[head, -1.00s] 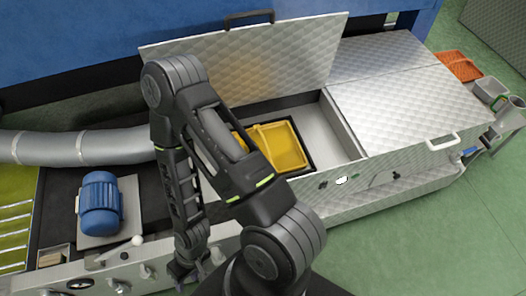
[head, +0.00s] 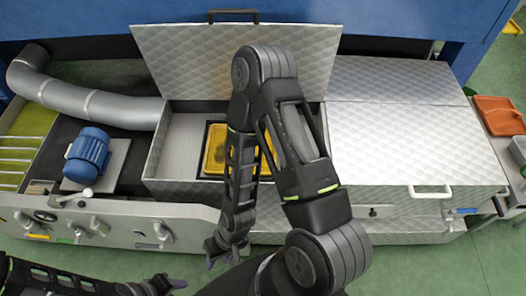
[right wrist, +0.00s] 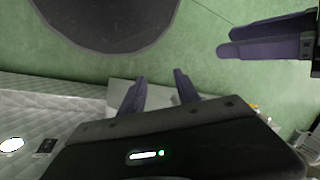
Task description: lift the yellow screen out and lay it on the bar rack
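The yellow screen (head: 216,148) lies in the open bay of the machine, in a dark frame; my right arm hides its right part. My right gripper (head: 222,258) hangs in front of the machine's front panel, apart from the screen. In the right wrist view its two fingers (right wrist: 158,92) stand apart with nothing between them. My left gripper (head: 170,284) is at the bottom edge of the head view, partly cut off; purple-grey fingers, probably its own, show at the upper right of the right wrist view (right wrist: 265,38). Pale bars over a yellow-green bay (head: 14,168), possibly the bar rack, are at the far left.
A raised quilted metal lid (head: 190,62) stands behind the bay. A closed lid with a handle (head: 400,140) covers the right side. A blue motor (head: 88,155) and a silver duct (head: 85,100) stand left. An orange basket (head: 498,115) is at the right.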

